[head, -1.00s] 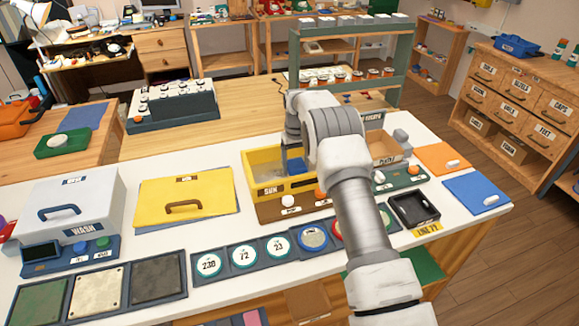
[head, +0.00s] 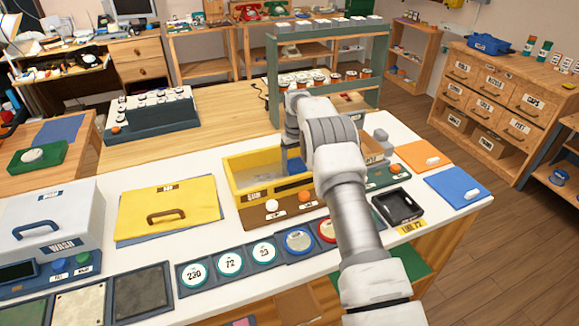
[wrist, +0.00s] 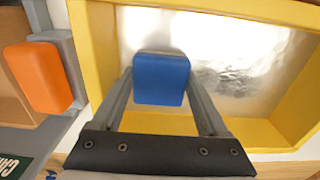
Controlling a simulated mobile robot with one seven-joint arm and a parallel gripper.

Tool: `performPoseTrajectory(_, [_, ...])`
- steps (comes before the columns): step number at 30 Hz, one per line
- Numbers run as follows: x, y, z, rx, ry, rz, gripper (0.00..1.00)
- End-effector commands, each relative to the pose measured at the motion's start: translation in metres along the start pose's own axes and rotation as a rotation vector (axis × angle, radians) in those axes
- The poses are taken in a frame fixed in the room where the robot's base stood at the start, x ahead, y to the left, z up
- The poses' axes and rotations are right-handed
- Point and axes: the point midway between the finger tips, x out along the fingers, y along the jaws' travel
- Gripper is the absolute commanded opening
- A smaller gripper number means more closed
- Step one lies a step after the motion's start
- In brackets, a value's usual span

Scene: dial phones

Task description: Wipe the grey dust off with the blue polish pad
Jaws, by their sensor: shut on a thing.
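My gripper (wrist: 161,92) is shut on the blue polish pad (wrist: 160,78), which sits between its two fingers. The pad is over the inside of an open yellow tray (wrist: 290,14); I cannot tell whether it touches the floor. The tray floor is shiny and silvery, with a mottled grey patch (wrist: 235,80) to the right of the pad that may be dust or reflection. In the head view the pad (head: 293,166) shows inside the yellow tray (head: 240,205), below my gripper (head: 292,150). My arm hides the tray's right part.
An orange block (wrist: 37,77) in a grey holder stands just outside the tray. A yellow lid (head: 168,205) lies left of the tray, beside a white wash box (head: 50,225). Number discs (head: 230,262) line the front. A green shelf rack (head: 330,60) stands behind.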

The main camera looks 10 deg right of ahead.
Motion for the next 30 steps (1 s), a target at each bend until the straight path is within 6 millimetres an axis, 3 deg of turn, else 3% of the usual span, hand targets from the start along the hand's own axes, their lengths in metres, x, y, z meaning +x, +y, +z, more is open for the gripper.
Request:
performPoseTrajectory(9, [0.001,0.009,0.001,0.000,-0.004,0.000,0.32])
performPoseTrajectory(21, [-0.002,-0.022,0.001,-0.001,-0.003,0.000,0.32])
performPoseTrajectory(30, [-0.002,-0.034,0.001,-0.001,-0.001,0.000,0.32])
